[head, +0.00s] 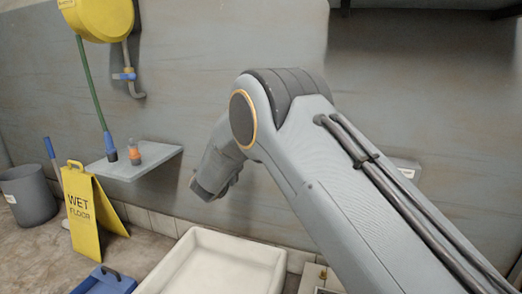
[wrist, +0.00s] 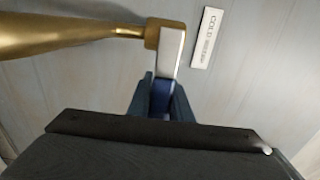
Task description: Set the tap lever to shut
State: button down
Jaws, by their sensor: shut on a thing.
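In the wrist view a brass tap pipe (wrist: 70,38) comes in from the left and ends in a squarish brass body (wrist: 153,33). A pale flat tap lever (wrist: 171,52) runs from this end down the picture, roughly across the pipe, to a blue grip. My gripper (wrist: 161,96) is shut on the blue grip, one jaw on each side. The dark gripper housing hides what lies below. In the head view my arm covers the tap, and the jaws cannot be made out.
A label reading COLD (wrist: 207,38) is on the wall beside the lever. In the head view a white basin (head: 205,262) lies below my arm. A wall shelf (head: 155,163), a yellow wet-floor sign (head: 82,212), a grey bin (head: 28,196) and a yellow reel (head: 98,15) are at left.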

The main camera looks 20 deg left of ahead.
jog(key=shift+d+f, duration=0.1)
dwell(0.3)
jog(key=c, duration=1.6)
grip_release()
jog(key=shift+s, duration=0.1)
jog(key=s, duration=0.2)
jog(key=s+p, duration=0.1)
jog(key=s, duration=0.4)
jog(key=shift+s+a, duration=0.3)
jog(key=shift+a, duration=0.1)
